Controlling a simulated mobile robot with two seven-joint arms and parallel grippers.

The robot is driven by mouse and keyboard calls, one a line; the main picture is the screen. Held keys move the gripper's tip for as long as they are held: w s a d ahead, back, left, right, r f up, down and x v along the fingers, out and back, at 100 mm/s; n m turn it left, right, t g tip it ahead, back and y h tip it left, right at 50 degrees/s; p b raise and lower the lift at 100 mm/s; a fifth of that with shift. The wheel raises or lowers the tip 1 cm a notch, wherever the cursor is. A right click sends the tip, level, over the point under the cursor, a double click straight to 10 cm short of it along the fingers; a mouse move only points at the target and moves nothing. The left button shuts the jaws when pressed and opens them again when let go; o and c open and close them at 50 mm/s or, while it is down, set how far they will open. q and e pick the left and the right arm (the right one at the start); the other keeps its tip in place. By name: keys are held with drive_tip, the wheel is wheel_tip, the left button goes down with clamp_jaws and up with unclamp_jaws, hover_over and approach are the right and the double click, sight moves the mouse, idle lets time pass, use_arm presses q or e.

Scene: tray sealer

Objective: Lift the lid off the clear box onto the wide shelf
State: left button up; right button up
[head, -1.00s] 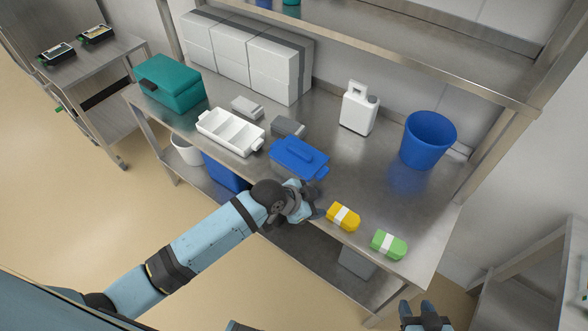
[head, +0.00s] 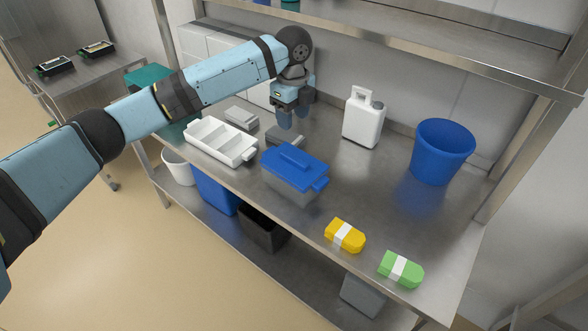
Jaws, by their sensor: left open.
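The clear box (head: 287,189) stands on the steel table, with its blue lid (head: 313,176) on top. The lid has a raised blue handle and side tabs. My left gripper (head: 294,118) is open and empty, pointing down behind the box and lid, apart from them, near a grey block (head: 283,135). My right gripper is out of view. A long steel shelf (head: 440,72) runs above the back of the table; I cannot tell whether it is the wide shelf. A lower shelf (head: 318,268) runs under the table.
A white divided tray (head: 222,152) stands left of the box. A white jug (head: 363,120) and a blue bucket (head: 441,152) stand at the back right. Yellow (head: 345,235) and green (head: 401,269) packs lie near the front edge. Bare tabletop lies right of the box.

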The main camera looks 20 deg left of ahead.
sight(294, 158)
use_arm(q)
wheel_tip(294, 158, down, 13)
drive_tip(key=shift+d+r+b, duration=0.1)
drive_tip(key=shift+d+b, duration=0.05)
drive_tip(key=shift+b, duration=1.05)
clamp_jaws()
